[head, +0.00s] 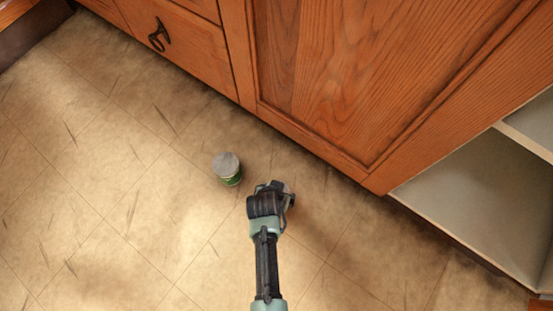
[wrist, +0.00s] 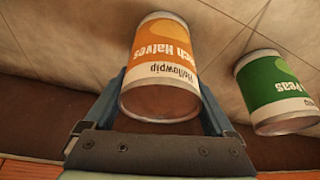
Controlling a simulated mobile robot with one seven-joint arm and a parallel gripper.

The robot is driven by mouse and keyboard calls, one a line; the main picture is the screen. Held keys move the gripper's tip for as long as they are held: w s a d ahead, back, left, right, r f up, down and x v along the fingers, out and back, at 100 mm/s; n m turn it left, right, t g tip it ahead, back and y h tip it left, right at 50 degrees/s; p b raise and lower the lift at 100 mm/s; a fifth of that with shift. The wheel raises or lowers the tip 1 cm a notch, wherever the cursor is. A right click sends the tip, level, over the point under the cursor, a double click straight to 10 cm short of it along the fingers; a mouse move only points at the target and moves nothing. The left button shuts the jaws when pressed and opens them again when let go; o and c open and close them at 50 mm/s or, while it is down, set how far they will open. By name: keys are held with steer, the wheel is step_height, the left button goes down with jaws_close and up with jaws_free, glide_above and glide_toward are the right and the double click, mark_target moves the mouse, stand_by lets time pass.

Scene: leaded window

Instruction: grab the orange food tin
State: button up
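The orange food tin (wrist: 165,62), with a peach halves label and a bare metal end, sits between the two fingers of my gripper (wrist: 163,90) in the wrist view. One finger lies along each side, very close to the tin. I cannot tell whether they press on it or only stand around it. In the head view my gripper (head: 273,190) points down near the floor in front of the cabinet, and the wrist hides most or all of the orange tin.
A green peas tin (wrist: 277,92) stands close to the right of the orange tin in the wrist view. In the head view this green tin (head: 228,169) is just left of my gripper. A wooden cabinet (head: 350,80) rises behind. The tiled floor (head: 110,210) at left is clear.

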steer(key=c, duration=1.2)
jaws_close()
steer(key=shift+r, duration=0.2)
